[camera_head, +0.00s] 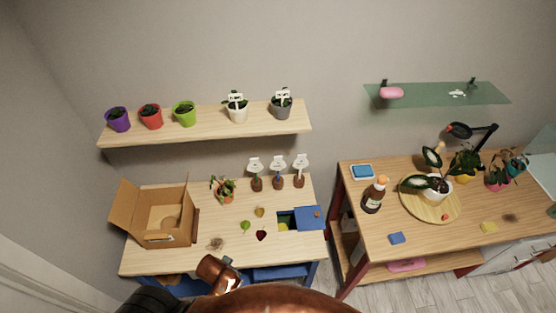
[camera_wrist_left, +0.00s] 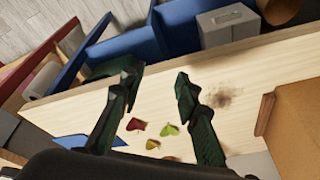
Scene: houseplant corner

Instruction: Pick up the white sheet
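I cannot pick out a plain white sheet for certain. A small white thing (camera_head: 457,93) lies on the glass shelf (camera_head: 420,96) at the upper right, too small to tell what it is. White tags stand in several pots and small stands. My left gripper (camera_head: 229,262) is at the front edge of the left table, far from the glass shelf. In the left wrist view my left gripper (camera_wrist_left: 156,76) is open, with nothing between its fingers, over the table by the leaves. My right gripper is not in view.
The left table (camera_head: 150,262) holds an open cardboard box (camera_head: 125,215), a small potted plant (camera_head: 223,190), loose leaves (camera_head: 246,226) and a blue box (camera_head: 308,218). The right table (camera_head: 440,238) holds a brown bottle (camera_head: 373,198) and a round board (camera_head: 420,212). Pots line the wooden shelf (camera_head: 210,130).

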